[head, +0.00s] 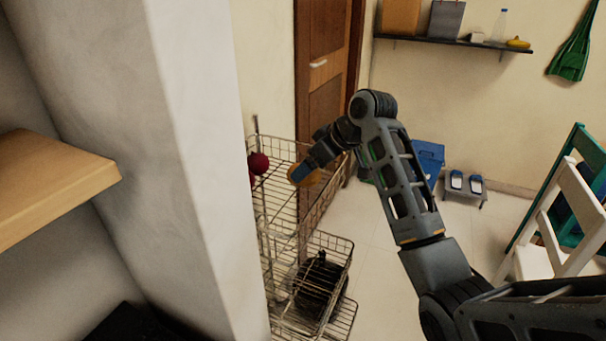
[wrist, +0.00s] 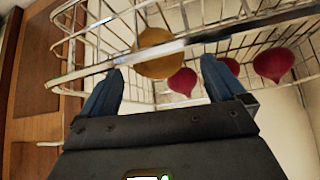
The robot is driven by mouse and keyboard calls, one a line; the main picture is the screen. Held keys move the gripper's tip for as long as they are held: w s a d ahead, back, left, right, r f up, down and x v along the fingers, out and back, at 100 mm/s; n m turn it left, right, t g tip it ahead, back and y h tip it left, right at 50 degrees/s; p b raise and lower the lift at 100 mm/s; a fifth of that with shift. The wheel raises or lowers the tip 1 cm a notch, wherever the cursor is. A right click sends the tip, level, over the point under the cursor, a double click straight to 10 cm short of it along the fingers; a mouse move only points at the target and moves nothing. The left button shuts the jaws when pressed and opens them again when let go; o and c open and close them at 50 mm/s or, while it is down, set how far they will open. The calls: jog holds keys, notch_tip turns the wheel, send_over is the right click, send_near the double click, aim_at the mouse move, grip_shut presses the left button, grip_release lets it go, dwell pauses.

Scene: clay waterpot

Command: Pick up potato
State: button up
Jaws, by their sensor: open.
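The potato (wrist: 158,42) is a round yellow-brown thing in the wire basket, seen in the wrist view. It lies beyond the basket's rim wire, which crosses in front of it. In the head view the potato (head: 313,179) shows partly behind my gripper (head: 299,172). In the wrist view my gripper (wrist: 163,66) is open and empty, with blue fingers apart. The potato appears between the two fingertips and a little beyond them. I cannot tell whether either finger touches the rim or the potato.
The wire rack's upper basket (head: 318,205) also holds red round vegetables (wrist: 272,64). A lower basket holds a dark round thing (head: 318,280). A white pillar (head: 190,150) stands to the left, a wooden door (head: 322,85) behind. Floor to the right is clear up to the chairs (head: 565,215).

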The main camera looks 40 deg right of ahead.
jog(key=shift+x, duration=1.45)
jog(key=shift+s, duration=0.1)
jog(key=shift+c, duration=0.2)
jog(key=c, duration=1.2)
